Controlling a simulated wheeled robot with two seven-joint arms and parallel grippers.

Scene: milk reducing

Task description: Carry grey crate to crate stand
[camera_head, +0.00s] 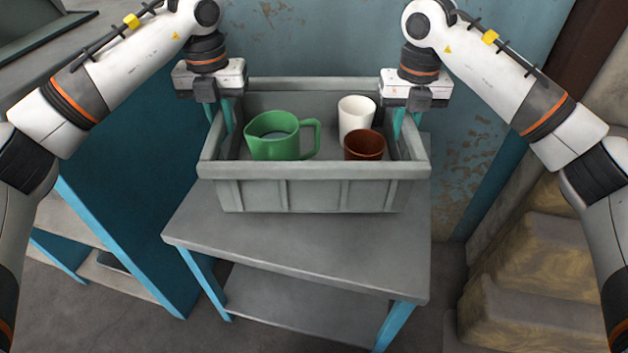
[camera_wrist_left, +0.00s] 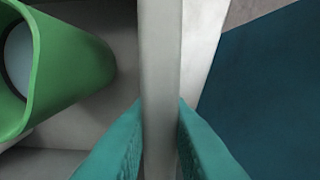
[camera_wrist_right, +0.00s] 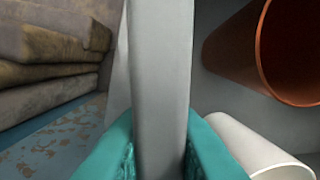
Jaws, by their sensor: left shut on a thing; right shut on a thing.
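The grey crate (camera_head: 315,172) is at the middle of the head view, over the grey top of a stand (camera_head: 330,247) with blue legs. I cannot tell whether its base touches the top. My left gripper (camera_head: 221,118) is shut on the crate's left wall, which runs between its teal fingers in the left wrist view (camera_wrist_left: 160,120). My right gripper (camera_head: 405,120) is shut on the right wall, also between the fingers in the right wrist view (camera_wrist_right: 158,120). Inside the crate are a green jug (camera_head: 275,137), a white cup (camera_head: 355,116) and a brown cup (camera_head: 365,146).
A blue wall (camera_head: 330,40) stands behind the crate. A dark blue panel (camera_head: 130,230) and shelving are to the left. Several stacked tan sacks (camera_head: 535,265) lie to the right. The stand has a lower shelf (camera_head: 300,305), and its front top is bare.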

